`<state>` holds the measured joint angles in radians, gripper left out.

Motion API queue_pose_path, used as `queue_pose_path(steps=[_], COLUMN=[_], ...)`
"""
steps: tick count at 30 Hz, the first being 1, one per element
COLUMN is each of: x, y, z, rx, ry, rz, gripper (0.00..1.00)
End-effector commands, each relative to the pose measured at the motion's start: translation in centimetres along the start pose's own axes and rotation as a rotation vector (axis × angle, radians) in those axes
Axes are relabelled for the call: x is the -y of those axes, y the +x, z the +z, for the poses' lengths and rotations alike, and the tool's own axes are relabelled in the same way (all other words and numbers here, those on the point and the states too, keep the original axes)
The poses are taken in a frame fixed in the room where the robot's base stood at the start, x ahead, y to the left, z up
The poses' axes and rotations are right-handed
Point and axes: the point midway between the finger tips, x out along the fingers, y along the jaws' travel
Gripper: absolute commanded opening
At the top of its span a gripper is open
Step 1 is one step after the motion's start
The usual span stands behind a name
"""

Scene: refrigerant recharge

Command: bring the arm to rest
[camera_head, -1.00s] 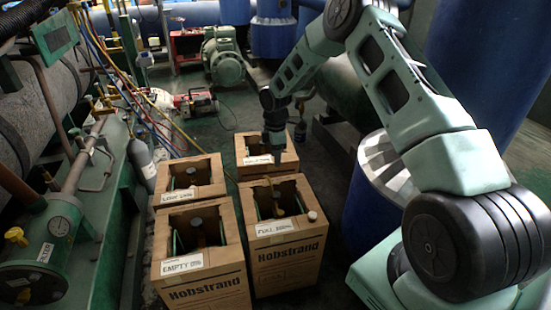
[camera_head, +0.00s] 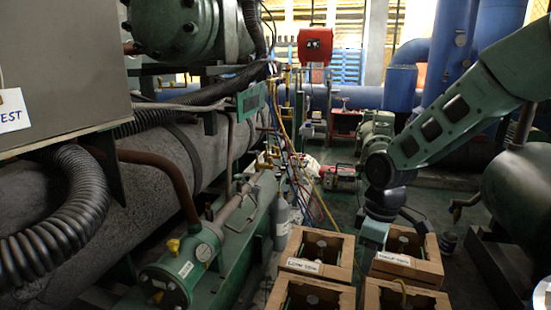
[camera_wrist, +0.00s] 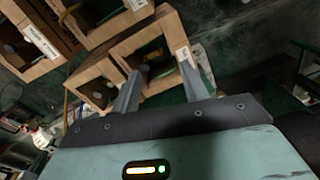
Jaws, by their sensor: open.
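My gripper (camera_wrist: 160,78) is open in the wrist view, its two grey fingers well apart with nothing between them. Beyond them lies an open-topped cardboard box (camera_wrist: 152,36) with a cylinder inside. In the head view my arm bends down from the right, and my gripper (camera_head: 370,245) hangs in front of the back right box (camera_head: 425,270). Its fingertips are hard to make out there. I cannot tell from these frames whether it touches the box.
More open cardboard boxes stand beside it, one at the back left (camera_head: 300,267). Green machinery with a gauge cylinder (camera_head: 185,268) fills the left. Hoses (camera_head: 292,150) hang behind the boxes. A dark tank (camera_head: 520,190) stands at right.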

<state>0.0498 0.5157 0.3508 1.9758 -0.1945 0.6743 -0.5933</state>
Motion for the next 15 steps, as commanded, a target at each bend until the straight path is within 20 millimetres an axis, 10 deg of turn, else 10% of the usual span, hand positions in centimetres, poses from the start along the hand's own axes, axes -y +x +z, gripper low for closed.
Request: queue_pose_path(steps=[6, 15], x=[13.7, 24.1], y=[-4.6, -6.3], z=[0.9, 6.1], rx=[-0.001, -0.001], ry=[0.117, 0.269], rz=[-0.001, 0.000], gripper=[0.45, 0.45])
